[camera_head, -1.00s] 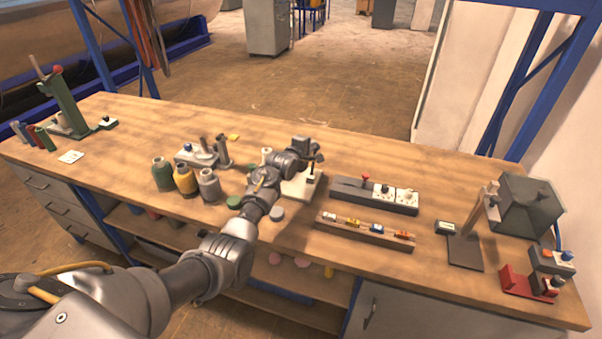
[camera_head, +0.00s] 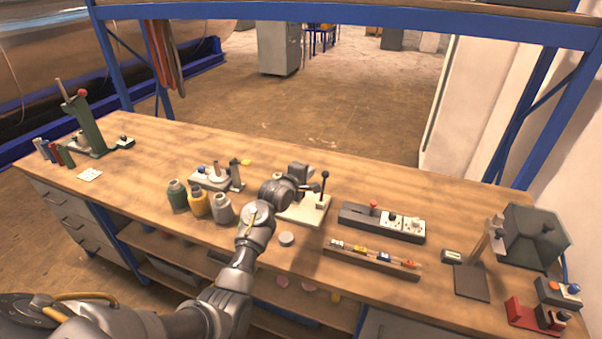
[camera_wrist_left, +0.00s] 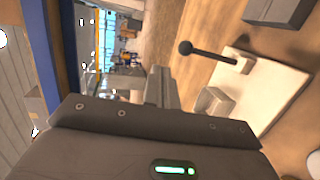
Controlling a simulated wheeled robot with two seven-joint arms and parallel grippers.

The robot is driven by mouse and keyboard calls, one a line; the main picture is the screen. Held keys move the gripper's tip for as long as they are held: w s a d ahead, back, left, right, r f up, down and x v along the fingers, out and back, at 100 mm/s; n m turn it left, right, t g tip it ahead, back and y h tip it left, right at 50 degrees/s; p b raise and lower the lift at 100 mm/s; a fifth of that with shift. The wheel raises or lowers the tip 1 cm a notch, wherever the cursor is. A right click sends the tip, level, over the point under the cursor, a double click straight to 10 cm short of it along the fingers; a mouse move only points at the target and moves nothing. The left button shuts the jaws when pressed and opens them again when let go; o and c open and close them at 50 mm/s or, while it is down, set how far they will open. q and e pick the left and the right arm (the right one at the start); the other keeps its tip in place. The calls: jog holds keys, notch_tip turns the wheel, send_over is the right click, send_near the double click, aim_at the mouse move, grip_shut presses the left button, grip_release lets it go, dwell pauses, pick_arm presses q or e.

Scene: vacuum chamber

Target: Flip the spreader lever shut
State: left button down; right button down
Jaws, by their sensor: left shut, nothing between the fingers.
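The spreader lever (camera_head: 322,187) is a dark rod with a black ball knob, standing roughly upright on a pale base plate (camera_head: 313,215) at the middle of the bench. In the left wrist view the lever (camera_wrist_left: 212,55) points toward the upper left from a small block on the pale plate (camera_wrist_left: 270,95). My left gripper (camera_head: 300,172) is just left of the lever in the head view, above the plate, with a visible gap to it. Its fingers (camera_wrist_left: 158,86) are shut and empty. They hide part of the plate's fixture. My right gripper is not in view.
Green, yellow and grey bottles (camera_head: 199,205) stand left of my arm. A grey block with a red knob and sockets (camera_head: 382,222) and a wooden rack of small coloured parts (camera_head: 370,260) lie to the right. The back of the bench behind the lever is clear.

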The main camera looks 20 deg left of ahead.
pick_arm(q)
jog(key=s, duration=0.1)
jog(key=s+r, duration=0.2)
jog(key=s, duration=0.1)
jog(key=shift+a+r+b, duration=0.1)
jog(key=shift+r+b, duration=0.15)
jog(key=shift+b, duration=0.1)
jog(key=shift+w, duration=0.1)
